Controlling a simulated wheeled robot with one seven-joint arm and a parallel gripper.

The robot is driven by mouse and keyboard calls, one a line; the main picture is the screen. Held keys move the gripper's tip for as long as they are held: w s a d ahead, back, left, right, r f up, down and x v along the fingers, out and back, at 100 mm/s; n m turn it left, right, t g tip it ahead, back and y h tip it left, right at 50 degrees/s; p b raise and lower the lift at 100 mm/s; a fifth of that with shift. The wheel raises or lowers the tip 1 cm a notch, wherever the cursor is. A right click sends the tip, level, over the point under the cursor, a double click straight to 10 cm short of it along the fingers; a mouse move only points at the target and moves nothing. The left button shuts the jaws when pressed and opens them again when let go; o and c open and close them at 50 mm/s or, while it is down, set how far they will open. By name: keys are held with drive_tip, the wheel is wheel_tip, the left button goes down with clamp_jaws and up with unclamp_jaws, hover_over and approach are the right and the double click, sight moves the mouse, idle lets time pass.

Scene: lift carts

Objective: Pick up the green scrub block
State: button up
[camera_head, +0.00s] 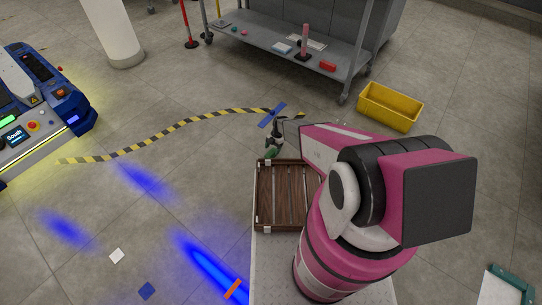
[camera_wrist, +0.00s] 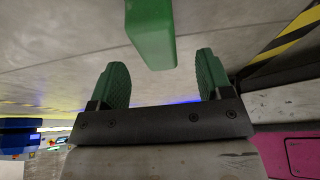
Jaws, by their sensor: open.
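The green scrub block (camera_wrist: 151,32) reaches down from the top edge of the wrist view, and its upper part is cut off there. Its lower end shows between the tips of my gripper's two green ribbed fingers. My gripper (camera_wrist: 162,62) is open, with a visible gap on either side of the block. I cannot tell the depth between block and fingers. In the head view my gripper (camera_head: 272,146) is small, over the far end of a brown slatted wooden tray (camera_head: 260,200). Green shows there, but block and fingers cannot be told apart.
The tray rests on a pale surface (camera_head: 265,270). A grey cart (camera_head: 290,45) with small items on its shelf stands at the back. A yellow bin (camera_head: 389,107) is on the floor to the right. A blue-and-white mobile machine (camera_head: 50,110) stands at left.

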sight(271, 152)
drive_tip(key=x, duration=0.4)
drive_tip(key=shift+w+f, duration=0.1)
drive_tip(key=shift+w, duration=0.05)
drive_tip(key=c, duration=1.1)
drive_tip(key=shift+o, duration=0.2)
drive_tip(key=shift+r, duration=0.5)
wheel_tip(271, 152, up, 4)
drive_tip(key=shift+f, duration=0.2)
drive_tip(key=s+a+r, duration=0.6)
drive_tip(key=s+a, duration=0.1)
drive_tip(key=s, duration=0.2)
drive_tip(key=shift+a+r, duration=0.2)
drive_tip(key=shift+r, duration=0.1)
